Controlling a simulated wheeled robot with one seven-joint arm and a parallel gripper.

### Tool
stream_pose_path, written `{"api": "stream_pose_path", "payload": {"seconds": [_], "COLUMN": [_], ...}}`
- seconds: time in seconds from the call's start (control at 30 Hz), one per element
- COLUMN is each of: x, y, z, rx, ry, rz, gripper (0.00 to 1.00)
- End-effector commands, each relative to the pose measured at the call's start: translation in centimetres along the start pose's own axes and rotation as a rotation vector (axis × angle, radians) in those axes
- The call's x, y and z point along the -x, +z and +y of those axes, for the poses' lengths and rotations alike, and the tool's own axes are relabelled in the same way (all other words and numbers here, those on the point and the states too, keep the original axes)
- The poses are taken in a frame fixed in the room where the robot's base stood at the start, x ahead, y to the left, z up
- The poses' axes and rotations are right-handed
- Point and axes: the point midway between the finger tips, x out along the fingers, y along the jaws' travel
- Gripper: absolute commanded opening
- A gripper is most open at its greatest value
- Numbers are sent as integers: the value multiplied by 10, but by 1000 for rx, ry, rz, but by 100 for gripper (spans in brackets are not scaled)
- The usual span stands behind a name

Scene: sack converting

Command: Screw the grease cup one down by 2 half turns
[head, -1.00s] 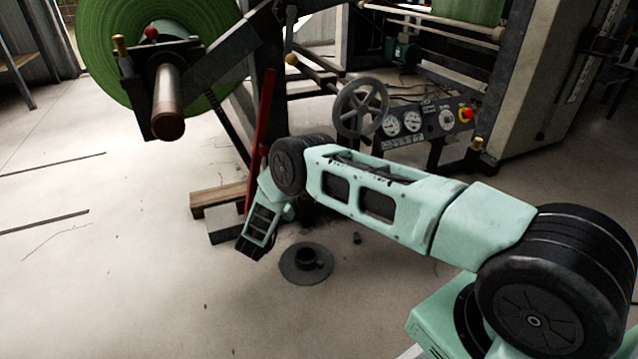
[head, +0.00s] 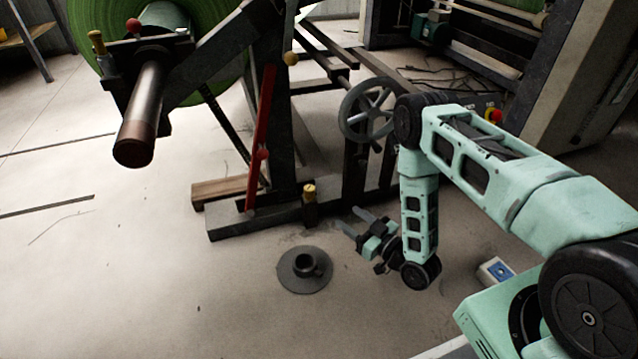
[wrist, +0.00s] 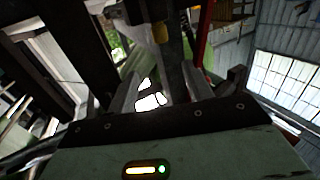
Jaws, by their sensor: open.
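A brass-topped grease cup (head: 309,190) stands upright on the dark foot beam of the roll stand in the head view. A second brass-topped cup (head: 97,42) sits at the upper left by the roll's shaft; I cannot tell by any label which is number one. My gripper (head: 348,218) is low above the floor, to the right of the foot-beam cup and pointing at it. Its fingers are apart and empty, with a gap to the cup. In the wrist view a brass cup (wrist: 160,32) shows beyond the open fingers (wrist: 160,80).
A red lever (head: 262,145) rises beside the cup's post. A grey handwheel (head: 366,110) stands above my gripper. A dark flanged disc (head: 304,283) lies on the floor in front. A wooden block (head: 225,188) lies left. The floor at left is mostly clear.

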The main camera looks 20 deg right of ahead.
Motion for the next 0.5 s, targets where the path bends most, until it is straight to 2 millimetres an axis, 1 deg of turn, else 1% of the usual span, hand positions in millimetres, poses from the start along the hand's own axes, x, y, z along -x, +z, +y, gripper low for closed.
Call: {"api": "stream_pose_path", "payload": {"seconds": [0.07, 0.17, 0.27, 0.5], "x": [1, -8, -24, -74], "y": [2, 3, 4, 5], "z": [-2, -3, -4, -3], "rx": [-10, -9, -8, -8], "ry": [-10, -15, -16, -10], "rz": [3, 5, 9, 11], "gripper": [51, 51, 51, 51]}}
